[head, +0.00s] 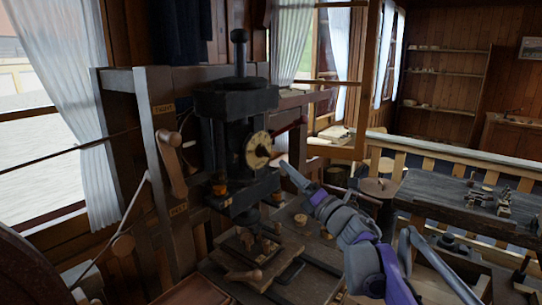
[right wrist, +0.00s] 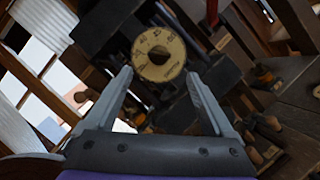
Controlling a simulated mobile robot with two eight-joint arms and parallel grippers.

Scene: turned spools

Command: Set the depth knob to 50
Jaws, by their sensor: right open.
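The depth knob is a round cream dial (head: 258,150) with a dark centre grip, on the front of a dark drill-press-like machine (head: 236,100). In the right wrist view the dial (right wrist: 172,71) shows face-on with markings around its rim, too small to read surely. My right gripper (head: 286,168) is just in front of and below the dial in the head view. In the right wrist view its open fingers (right wrist: 158,76) lie either side of the dial's lower part, with nothing held. Contact with the knob cannot be told. My left gripper is not in view.
A worktable with wooden pieces (head: 250,250) lies below the machine. A wooden frame with a crank handle (head: 172,165) stands at the left. A dark bench (head: 460,205) is at the right.

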